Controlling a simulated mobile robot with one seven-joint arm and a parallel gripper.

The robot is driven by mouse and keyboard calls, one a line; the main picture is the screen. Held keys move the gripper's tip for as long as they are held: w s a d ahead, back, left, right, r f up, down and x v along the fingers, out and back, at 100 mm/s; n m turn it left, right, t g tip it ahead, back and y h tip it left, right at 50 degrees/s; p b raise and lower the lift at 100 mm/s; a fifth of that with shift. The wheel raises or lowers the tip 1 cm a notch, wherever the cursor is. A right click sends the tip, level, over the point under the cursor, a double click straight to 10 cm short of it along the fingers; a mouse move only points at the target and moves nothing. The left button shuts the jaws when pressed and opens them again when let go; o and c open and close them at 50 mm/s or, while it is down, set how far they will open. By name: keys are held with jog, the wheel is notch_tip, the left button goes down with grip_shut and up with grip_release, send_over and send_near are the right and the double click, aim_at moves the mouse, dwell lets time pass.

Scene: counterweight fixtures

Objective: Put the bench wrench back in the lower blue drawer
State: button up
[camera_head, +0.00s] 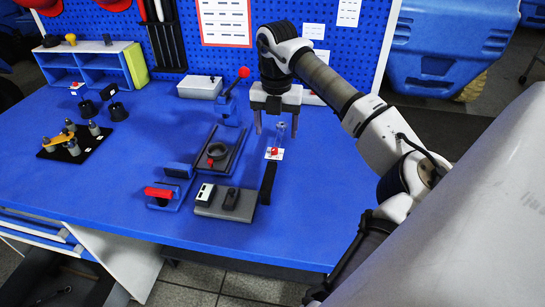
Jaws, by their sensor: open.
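My gripper (276,127) hangs over the back middle of the blue bench, fingers pointing down and apart, with nothing seen between them. I cannot pick out the bench wrench with certainty. A small dark, elongated item (52,297) lies low at the bottom left, in what looks like an open drawer with a dark inside; it is too small to name. The lower drawer is partly cut off by the picture edge.
Fixtures crowd the bench middle: a black-railed slide (219,149), a grey block (225,202), a red-handled clamp (160,192) and an upright dark bar (268,183). A black plate with several posts (75,141) lies left. The bench's front left (100,205) is clear.

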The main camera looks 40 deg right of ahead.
aim_at(274, 151)
jog(key=f, duration=0.3)
jog(key=f+p, duration=0.1)
jog(key=f, duration=0.2)
jog(key=f+p, duration=0.1)
jog(key=f, duration=0.2)
jog(key=shift+a, duration=0.25)
jog(key=shift+c, duration=0.2)
grip_shut()
